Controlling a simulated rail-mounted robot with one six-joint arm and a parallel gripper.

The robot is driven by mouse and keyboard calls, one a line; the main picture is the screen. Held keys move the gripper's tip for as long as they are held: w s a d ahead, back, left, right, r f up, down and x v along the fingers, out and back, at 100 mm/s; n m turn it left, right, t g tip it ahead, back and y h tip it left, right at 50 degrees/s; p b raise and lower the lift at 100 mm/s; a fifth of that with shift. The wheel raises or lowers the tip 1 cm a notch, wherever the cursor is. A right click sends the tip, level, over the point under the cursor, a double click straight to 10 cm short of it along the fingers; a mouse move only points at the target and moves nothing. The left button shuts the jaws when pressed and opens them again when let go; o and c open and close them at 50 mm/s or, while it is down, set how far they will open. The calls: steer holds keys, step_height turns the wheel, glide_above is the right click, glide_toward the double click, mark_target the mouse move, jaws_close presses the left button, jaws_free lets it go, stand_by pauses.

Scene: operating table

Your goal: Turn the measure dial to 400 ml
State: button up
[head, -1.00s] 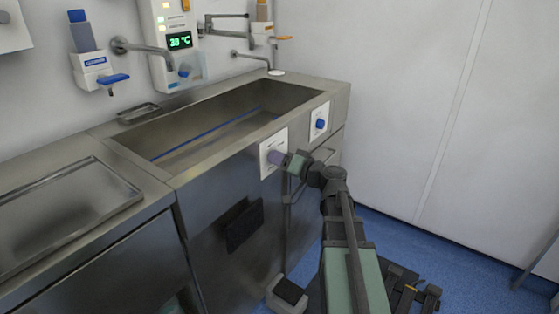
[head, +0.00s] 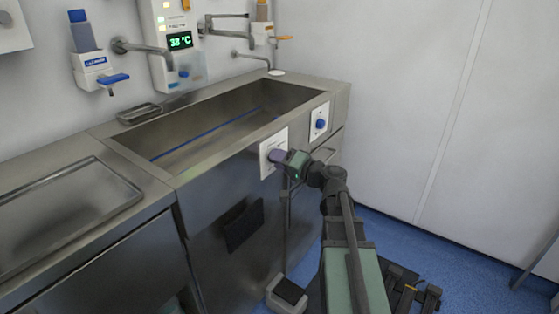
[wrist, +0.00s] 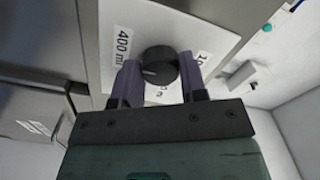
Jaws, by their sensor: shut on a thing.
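The black measure dial (wrist: 160,68) sits on a white plate (wrist: 165,22) in the wrist view. A short white mark on the dial points left in that view. A "400 ml" label (wrist: 122,43) is on the plate to the upper left of the dial; another label on the right is partly covered. My gripper (wrist: 160,74) has its two purple fingers shut on the dial, one on each side. In the head view, my gripper (head: 278,156) reaches the white plate (head: 267,148) on the sink's front and hides the dial.
A second white plate with a blue knob (head: 320,124) is to the right on the same front. Above are the steel sink basin (head: 200,130), taps and a display (head: 180,41) reading about 38 °C. Open blue floor (head: 430,240) lies to the right.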

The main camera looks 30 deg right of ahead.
steer(key=o, duration=0.9)
steer(key=shift+s, duration=0.1)
steer(key=v, duration=1)
steer(key=shift+s+d, duration=0.15)
steer(key=shift+s, duration=0.15)
